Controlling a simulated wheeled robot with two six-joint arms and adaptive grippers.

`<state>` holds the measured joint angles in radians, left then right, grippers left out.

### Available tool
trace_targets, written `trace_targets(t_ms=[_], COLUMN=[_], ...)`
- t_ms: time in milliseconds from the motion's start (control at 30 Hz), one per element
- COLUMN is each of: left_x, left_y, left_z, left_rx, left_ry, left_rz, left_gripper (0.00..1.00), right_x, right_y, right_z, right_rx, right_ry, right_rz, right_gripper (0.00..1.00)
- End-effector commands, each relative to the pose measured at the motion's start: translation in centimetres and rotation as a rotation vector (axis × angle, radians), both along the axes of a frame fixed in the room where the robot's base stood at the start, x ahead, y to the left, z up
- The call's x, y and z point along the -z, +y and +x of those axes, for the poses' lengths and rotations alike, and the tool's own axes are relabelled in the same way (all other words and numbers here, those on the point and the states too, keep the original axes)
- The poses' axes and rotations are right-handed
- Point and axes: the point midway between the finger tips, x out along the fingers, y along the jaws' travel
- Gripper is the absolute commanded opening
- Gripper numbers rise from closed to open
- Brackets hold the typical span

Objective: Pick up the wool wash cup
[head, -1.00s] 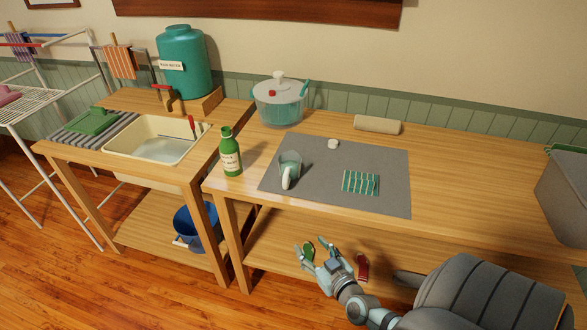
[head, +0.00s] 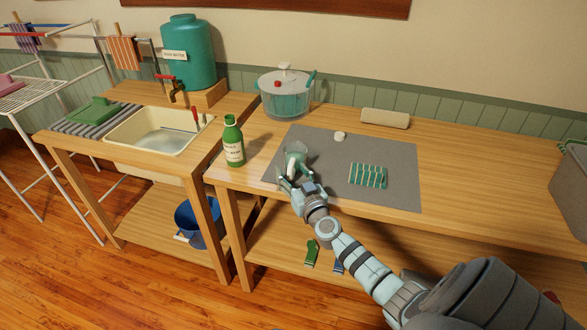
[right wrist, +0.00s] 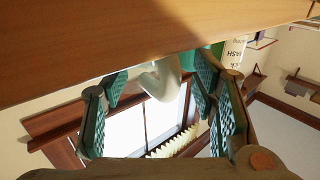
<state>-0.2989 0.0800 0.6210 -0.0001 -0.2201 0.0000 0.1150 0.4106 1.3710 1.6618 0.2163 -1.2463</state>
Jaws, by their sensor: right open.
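The wool wash cup (head: 297,149), greenish with a white handle, stands on the grey mat (head: 400,194) near its left edge. In the head view my right gripper (head: 290,170) is at the cup's near side and covers its lower part. In the right wrist view the white handle (right wrist: 160,78) shows between the two open, green-padded fingers of my right gripper (right wrist: 160,88). I cannot tell whether the fingers touch it. My left gripper is not in view.
A green bottle (head: 233,142) stands just left of the cup. A green striped cloth (head: 368,176) and a small white round thing (head: 340,136) lie on the mat. The right tabletop has free room.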

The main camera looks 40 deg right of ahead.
Motion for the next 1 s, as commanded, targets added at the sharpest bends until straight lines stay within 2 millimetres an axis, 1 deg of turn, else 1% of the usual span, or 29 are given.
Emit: trace_targets(t_ms=[100, 433, 833, 933, 1000], left_x=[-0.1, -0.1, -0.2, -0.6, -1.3], left_y=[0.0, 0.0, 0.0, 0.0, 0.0], left_z=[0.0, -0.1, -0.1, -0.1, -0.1], left_rx=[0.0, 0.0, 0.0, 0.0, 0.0], left_ry=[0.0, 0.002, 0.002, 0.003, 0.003], left_rz=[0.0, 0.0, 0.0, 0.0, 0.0], left_gripper=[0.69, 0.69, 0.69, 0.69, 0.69], right_x=[-0.1, -0.1, -0.2, -0.6, -1.2], right_y=[0.0, 0.0, 0.0, 0.0, 0.0], right_z=[0.0, -0.1, -0.1, -0.1, -0.1], right_rx=[0.0, 0.0, 0.0, 0.0, 0.0], right_ry=[0.0, 0.0, -0.001, -0.001, -0.001], right_rz=[0.0, 0.0, 0.0, 0.0, 0.0], right_gripper=[0.53, 0.0, 0.0, 0.0, 0.0])
